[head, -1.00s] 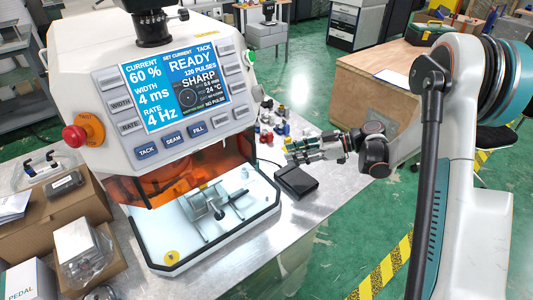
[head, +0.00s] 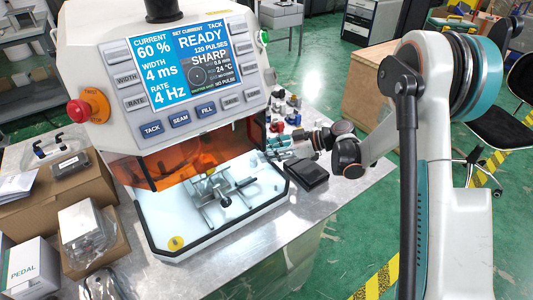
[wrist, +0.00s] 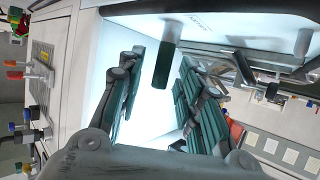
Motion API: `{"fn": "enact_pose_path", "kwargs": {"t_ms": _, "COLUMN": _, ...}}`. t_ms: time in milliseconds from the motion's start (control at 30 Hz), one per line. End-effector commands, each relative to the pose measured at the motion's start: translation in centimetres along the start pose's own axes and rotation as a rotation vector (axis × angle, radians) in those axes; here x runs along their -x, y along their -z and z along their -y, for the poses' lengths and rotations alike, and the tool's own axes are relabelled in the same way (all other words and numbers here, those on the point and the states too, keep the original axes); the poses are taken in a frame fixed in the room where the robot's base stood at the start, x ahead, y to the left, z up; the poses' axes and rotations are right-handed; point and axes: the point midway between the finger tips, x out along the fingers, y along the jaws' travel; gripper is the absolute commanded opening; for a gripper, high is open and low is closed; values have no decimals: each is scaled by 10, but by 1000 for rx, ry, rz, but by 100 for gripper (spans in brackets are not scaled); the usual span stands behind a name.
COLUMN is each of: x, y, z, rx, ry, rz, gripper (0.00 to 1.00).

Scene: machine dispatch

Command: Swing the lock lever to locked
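The machine (head: 165,75) is a white unit with a lit screen and an orange shield. In the wrist view, a lever (wrist: 163,65) with a dark grip extends from the top into the gap between my fingers; I take it to be the lock lever, though its locked position cannot be read. My gripper (wrist: 161,57) is open, a finger either side of the grip, with gaps visible. In the head view my gripper (head: 281,146) is at the machine's right side, its fingertips partly hidden. The lever cannot be made out there.
A metal fixture (head: 218,192) with dark-tipped handles stands on the lit machine floor. A black box (head: 306,175) lies on the bench (head: 262,232) below my wrist. Small coloured parts (head: 283,108) stand behind my gripper. Open boxes (head: 122,243) crowd the left.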

Motion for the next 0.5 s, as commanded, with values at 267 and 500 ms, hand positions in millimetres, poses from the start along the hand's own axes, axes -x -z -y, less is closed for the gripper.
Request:
{"fn": "enact_pose_path", "kwargs": {"t_ms": 267, "x": -8, "y": 0, "z": 0, "rx": 0, "ry": -1, "rz": 0, "gripper": 33}}
{"fn": "enact_pose_path", "kwargs": {"t_ms": 500, "x": -8, "y": 0, "z": 0, "rx": 0, "ry": -1, "rz": 0, "gripper": 10}}
